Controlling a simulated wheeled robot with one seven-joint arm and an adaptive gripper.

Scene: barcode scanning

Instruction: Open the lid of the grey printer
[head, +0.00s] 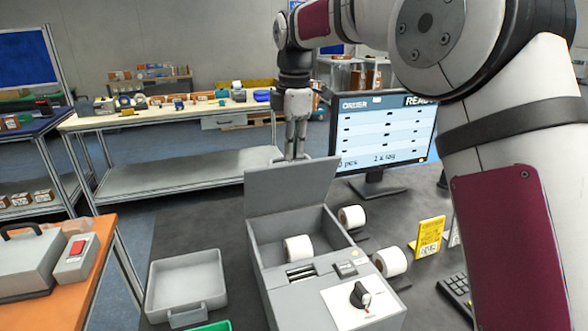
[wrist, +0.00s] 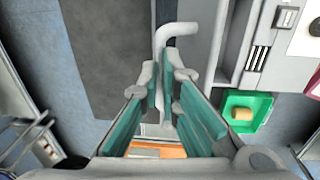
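The grey printer (head: 275,268) stands on the dark table in the middle of the head view. Its lid (head: 290,188) is raised and stands up at the far side, so the bay with a white roll (head: 299,248) is uncovered. My gripper (head: 294,158) points down behind the lid's upper edge; its fingertips are partly hidden by the lid. In the wrist view, my gripper (wrist: 167,85) has teal pads close together at the tips. A grey bent piece (wrist: 172,32) shows at the tips; I cannot tell whether the fingers touch it.
A monitor (head: 383,130) stands behind and right of the printer. Paper rolls (head: 391,262), a yellow sign (head: 429,236) and a keypad (head: 457,290) are at the right. A grey tray (head: 186,281) lies at the left. A green bin (wrist: 228,122) holds a brown roll.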

